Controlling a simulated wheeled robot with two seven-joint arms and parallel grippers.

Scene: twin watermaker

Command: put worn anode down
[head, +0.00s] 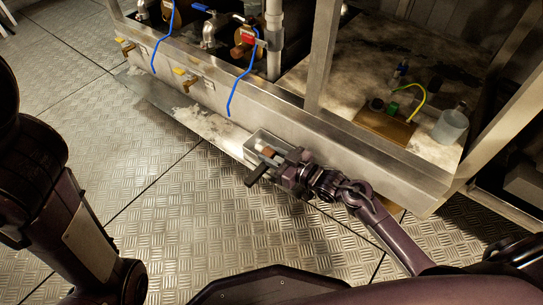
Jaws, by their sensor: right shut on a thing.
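My right gripper (270,165) is shut at a small open grey metal box (257,138) on the low ledge. A small reddish-brown piece (268,151) shows between its dark fingers, over the box; it looks like the worn anode. The fingers hide part of it, so I cannot tell whether it touches the box floor. My left arm shows at the left, but its gripper is out of view.
The ledge (208,122) carries pale crusty debris. Two blue cords (241,85) hang over the steel frame beam above it. A brown board (385,124) with small parts and a clear beaker (450,126) stand at the right. The tread-plate floor (180,235) is clear.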

